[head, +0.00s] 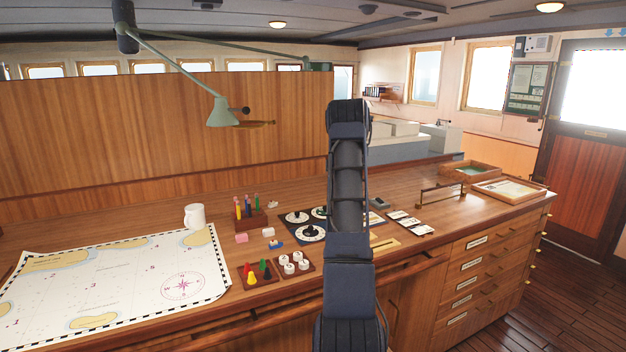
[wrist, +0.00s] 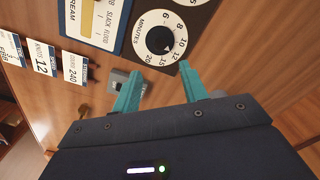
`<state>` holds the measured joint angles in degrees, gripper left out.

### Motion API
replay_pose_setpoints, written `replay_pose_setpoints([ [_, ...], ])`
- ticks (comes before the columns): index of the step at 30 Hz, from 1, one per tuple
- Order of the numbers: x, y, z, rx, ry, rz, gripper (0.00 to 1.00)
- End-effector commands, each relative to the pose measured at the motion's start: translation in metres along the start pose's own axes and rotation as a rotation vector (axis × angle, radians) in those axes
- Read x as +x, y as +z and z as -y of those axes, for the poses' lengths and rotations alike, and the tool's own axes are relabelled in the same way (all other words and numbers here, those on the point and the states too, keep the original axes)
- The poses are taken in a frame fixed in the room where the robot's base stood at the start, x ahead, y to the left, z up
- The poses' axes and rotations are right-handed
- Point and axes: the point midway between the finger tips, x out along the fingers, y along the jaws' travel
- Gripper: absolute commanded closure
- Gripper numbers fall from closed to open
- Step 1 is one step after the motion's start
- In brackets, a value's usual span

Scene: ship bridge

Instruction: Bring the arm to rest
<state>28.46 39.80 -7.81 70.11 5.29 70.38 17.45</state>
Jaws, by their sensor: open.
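My arm (head: 348,200) rises in the middle of the head view, in front of the chart table. My gripper is hidden behind the arm there. In the wrist view my gripper (wrist: 160,90) shows two teal fingers set well apart, with nothing between them. Beyond the fingers are a round black-and-white minutes dial (wrist: 160,40) and the wooden table top (wrist: 110,75). The fingers look apart from the dial, though the exact gap cannot be told.
The chart (head: 110,285), white mug (head: 195,216), pen holder (head: 250,218) and peg tray (head: 257,273) stand left of my arm. A green lamp (head: 222,112) hangs above. Floor (head: 505,315) is clear at right.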

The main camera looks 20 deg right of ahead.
Motion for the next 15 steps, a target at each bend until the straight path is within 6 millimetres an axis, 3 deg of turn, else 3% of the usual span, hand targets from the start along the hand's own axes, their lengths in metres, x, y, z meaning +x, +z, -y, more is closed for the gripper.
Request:
replay_pose_setpoints([
  [8,-0.011,0.01,0.005,-0.014,-0.005,-0.007,0.57],
  [11,-0.03,0.029,0.011,-0.038,-0.014,-0.017,0.57],
  [15,-0.064,0.069,0.023,-0.09,-0.03,-0.036,0.57],
])
